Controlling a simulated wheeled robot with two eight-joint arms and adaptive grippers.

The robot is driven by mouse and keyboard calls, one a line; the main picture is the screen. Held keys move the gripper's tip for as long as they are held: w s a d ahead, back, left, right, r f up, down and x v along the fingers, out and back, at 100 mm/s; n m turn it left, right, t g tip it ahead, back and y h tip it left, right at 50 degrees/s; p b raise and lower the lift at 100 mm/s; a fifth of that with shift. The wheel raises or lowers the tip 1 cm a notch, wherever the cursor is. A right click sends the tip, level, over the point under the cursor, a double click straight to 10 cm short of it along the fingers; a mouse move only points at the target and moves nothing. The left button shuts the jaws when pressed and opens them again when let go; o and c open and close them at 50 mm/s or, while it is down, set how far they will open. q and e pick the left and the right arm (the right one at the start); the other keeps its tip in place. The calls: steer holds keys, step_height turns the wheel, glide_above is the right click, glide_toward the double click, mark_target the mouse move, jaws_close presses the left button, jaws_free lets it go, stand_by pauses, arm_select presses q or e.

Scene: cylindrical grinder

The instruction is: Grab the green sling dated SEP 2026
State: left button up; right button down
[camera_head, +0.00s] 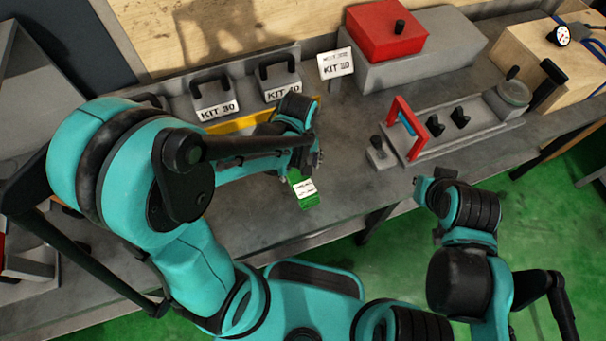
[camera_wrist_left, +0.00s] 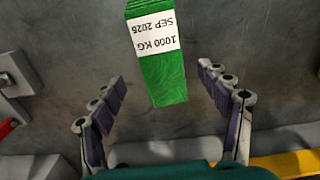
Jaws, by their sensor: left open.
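The green sling (camera_head: 305,196) lies on the grey bench near its front edge, with a white label on it. In the left wrist view the green sling (camera_wrist_left: 166,85) shows its label upside down, reading 1000 KG and SEP with a year that looks like 2026; the last digit is not certain. My left gripper (camera_head: 314,160) is just above and behind the sling in the head view. In the left wrist view my left gripper (camera_wrist_left: 163,78) is open, with the sling's near end showing between its spread fingers. My right gripper (camera_head: 424,188) is off the bench front; its fingers are unclear.
Grey blocks marked KIT 30 (camera_head: 214,101) and KIT 40 (camera_head: 283,86) stand at the back, near a KIT sign (camera_head: 336,64). A yellow strip (camera_head: 238,124) runs before them. A fixture with a red frame (camera_head: 406,128) and a red box (camera_head: 386,31) are to the right.

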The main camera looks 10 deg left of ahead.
mark_target(299, 177)
arm_select(q)
step_height(299, 177, down, 6)
steer(key=b, duration=0.2)
steer(key=shift+s+f+b, duration=0.1)
steer(key=shift+s+b, duration=0.05)
steer(key=shift+b, duration=0.2)
steer(key=c, duration=1.5)
steer(key=shift+r, duration=0.2)
